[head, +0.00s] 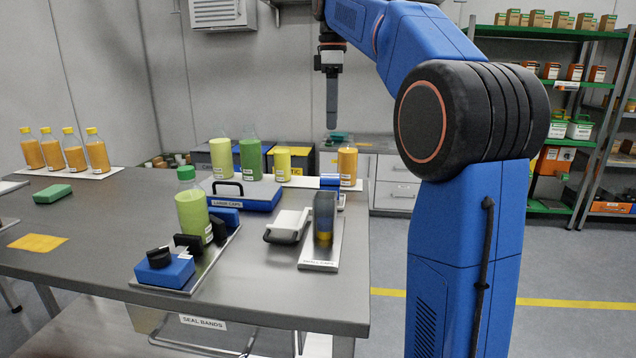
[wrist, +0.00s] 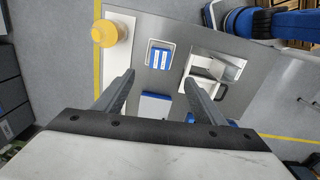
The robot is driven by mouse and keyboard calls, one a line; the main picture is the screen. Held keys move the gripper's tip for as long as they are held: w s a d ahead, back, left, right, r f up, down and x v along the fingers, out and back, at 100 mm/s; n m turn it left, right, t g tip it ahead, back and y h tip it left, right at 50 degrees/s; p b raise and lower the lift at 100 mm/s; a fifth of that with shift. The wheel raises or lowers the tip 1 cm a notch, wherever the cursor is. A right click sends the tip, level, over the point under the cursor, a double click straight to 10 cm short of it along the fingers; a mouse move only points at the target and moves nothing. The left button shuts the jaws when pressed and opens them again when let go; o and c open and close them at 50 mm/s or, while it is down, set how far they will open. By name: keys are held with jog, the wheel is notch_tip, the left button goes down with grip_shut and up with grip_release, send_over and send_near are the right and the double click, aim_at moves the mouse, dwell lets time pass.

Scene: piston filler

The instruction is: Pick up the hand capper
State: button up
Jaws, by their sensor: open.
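A small blue block (head: 330,182) with a pale base stands near the table's far right edge; it may be the hand capper, but I cannot tell for sure. In the wrist view the blue block (wrist: 160,56) has white labels and sits in a white-edged holder. My gripper (head: 332,128) hangs pointing down, well above the table's far edge. In the wrist view my gripper (wrist: 159,79) is open and empty, its fingers wide apart. The blue block shows just beyond the gap between the fingertips.
An orange bottle (head: 347,166) stands close behind the blue block. A grey dispenser (head: 325,213) and a white device with a dark handle (head: 289,224) stand in front. A blue caps box (head: 246,199) lies to the left. Green bottles (head: 250,160) stand behind.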

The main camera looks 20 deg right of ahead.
aim_at(330, 176)
notch_tip(330, 176, down, 17)
jog(key=shift+a+f, duration=0.1)
dwell(0.8)
jog(key=shift+c, duration=0.6)
